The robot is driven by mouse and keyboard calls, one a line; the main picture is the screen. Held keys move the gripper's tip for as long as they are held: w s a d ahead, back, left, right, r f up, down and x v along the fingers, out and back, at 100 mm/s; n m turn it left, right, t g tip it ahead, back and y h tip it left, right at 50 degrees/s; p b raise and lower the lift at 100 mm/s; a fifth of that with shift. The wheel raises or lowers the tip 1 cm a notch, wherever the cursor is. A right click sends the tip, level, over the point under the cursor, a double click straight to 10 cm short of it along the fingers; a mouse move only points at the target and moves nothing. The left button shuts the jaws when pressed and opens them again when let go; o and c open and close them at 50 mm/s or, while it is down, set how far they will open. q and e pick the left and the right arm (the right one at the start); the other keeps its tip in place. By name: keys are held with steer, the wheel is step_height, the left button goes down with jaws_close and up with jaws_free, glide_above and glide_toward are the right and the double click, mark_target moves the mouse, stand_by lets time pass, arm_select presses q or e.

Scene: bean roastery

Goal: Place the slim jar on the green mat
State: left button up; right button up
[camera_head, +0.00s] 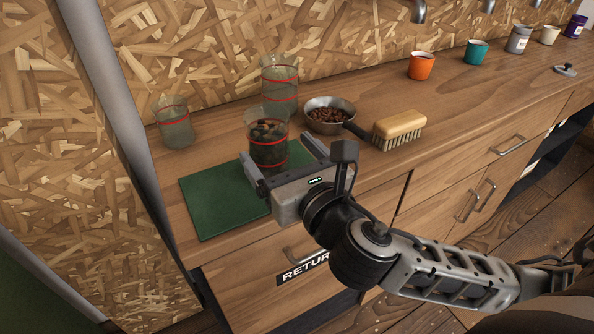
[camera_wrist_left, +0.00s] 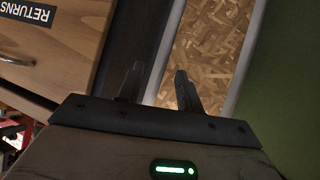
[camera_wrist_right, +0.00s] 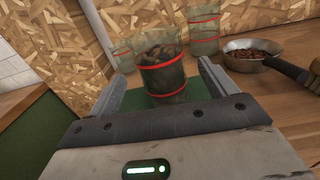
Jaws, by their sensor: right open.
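A clear glass jar (camera_head: 267,142) with red bands, partly filled with dark beans, stands upright at the back right of the green mat (camera_head: 217,205). It looks like the slim jar, and it also shows in the right wrist view (camera_wrist_right: 163,72). My right gripper (camera_head: 278,150) is open, with one finger on each side of this jar; in the right wrist view gaps show between the fingers and the glass. The jar's base is partly hidden by the gripper in the head view. My left gripper (camera_wrist_left: 158,85) is open and empty, low beside the counter, and out of the head view.
An empty banded jar (camera_head: 175,125) stands behind the mat at left, a taller banded jar (camera_head: 280,82) behind the bean jar. A metal pan of beans (camera_head: 329,115) and a brush (camera_head: 399,129) lie to the right. Several cups, including an orange one (camera_head: 421,66), line the back.

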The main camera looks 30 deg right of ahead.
arm_select(q)
steer(key=shift+s+a+r+p, duration=0.15)
steer(key=shift+r+p, duration=0.1)
steer(key=shift+p, duration=0.95)
arm_select(e)
steer(key=s, duration=0.5)
steer(key=shift+s, duration=0.2)
arm_select(q)
steer(key=shift+r, duration=0.15)
arm_select(e)
steer(key=shift+d, duration=0.1)
